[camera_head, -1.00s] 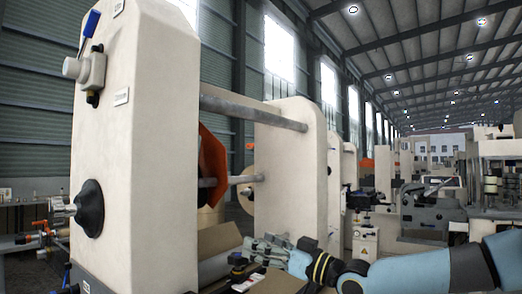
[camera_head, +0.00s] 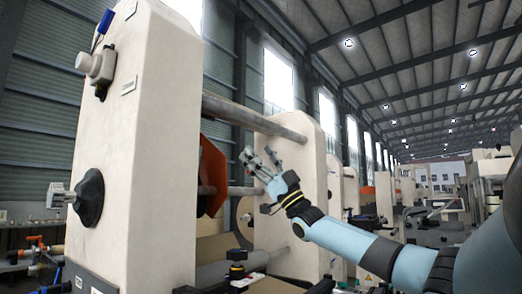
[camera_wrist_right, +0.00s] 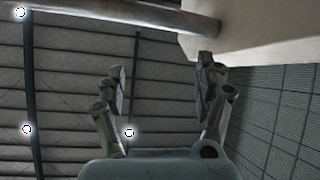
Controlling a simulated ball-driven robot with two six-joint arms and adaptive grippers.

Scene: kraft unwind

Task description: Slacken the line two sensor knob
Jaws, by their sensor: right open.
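A black knob (camera_head: 237,255) with a yellow band stands low on the machine's front, in the head view. I cannot tell from its markings whether it is the line two sensor knob. My right gripper (camera_head: 259,157) is raised above it and to its right, in front of the rear cream upright. The gripper is open and empty, fingers pointing up. The right wrist view shows its two fingers (camera_wrist_right: 161,70) apart with nothing between them. My left gripper is not in view.
A tall cream upright (camera_head: 135,150) fills the left, with a pale round knob (camera_head: 83,62) and a black hub (camera_head: 90,198) on it. A grey bar (camera_head: 250,115) joins it to the rear upright (camera_head: 300,165).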

